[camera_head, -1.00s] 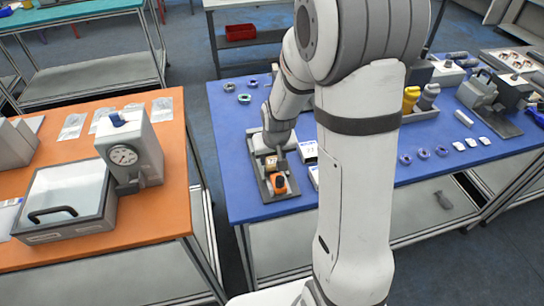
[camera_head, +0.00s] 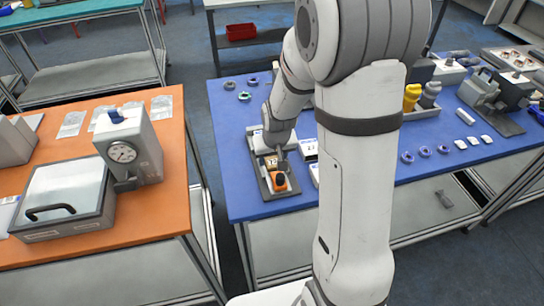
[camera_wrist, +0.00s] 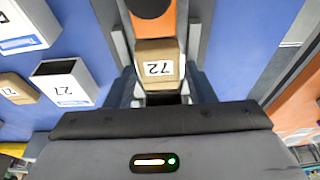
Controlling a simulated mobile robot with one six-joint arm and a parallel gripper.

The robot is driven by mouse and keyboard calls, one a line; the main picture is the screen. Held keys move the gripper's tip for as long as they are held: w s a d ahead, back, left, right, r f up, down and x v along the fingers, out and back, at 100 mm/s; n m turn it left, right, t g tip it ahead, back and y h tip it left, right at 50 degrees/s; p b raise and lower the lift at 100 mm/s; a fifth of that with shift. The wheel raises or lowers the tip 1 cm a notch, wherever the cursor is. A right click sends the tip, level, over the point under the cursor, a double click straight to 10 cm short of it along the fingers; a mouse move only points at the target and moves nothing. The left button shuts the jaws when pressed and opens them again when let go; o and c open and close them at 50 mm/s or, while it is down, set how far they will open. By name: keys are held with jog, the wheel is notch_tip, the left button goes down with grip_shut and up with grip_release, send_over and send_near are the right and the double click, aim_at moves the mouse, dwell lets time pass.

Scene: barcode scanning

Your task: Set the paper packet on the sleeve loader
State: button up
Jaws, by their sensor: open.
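The paper packet, a small brown box with a white label reading 72, sits on the sleeve loader (camera_head: 268,189) in the head view. In the wrist view the packet (camera_wrist: 158,54) lies between the loader's pale side rails (camera_wrist: 194,40), just below its orange part (camera_wrist: 150,22). My gripper (camera_wrist: 160,88) is open, with its fingers at either side of the packet's near end. In the head view my gripper (camera_head: 277,147) is just behind the packet, partly hidden by my arm. Whether the fingers touch the packet cannot be told.
White boxes (camera_wrist: 67,80) and another brown packet (camera_wrist: 14,88) stand left of the loader in the wrist view. The blue table (camera_head: 235,130) has free room at its left. An orange table (camera_head: 150,225) with a dial device (camera_head: 130,150) stands across a gap.

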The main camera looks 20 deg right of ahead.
jog(key=shift+r+p, duration=0.2)
jog(key=shift+p, duration=0.1)
jog(key=v, duration=1.2)
jog(key=s+r, duration=0.3)
jog(key=s, duration=0.5)
jog(key=s+r, duration=0.2)
jog(key=s, duration=0.6)
jog(key=shift+s+r, duration=0.4)
jog(key=shift+a, duration=0.1)
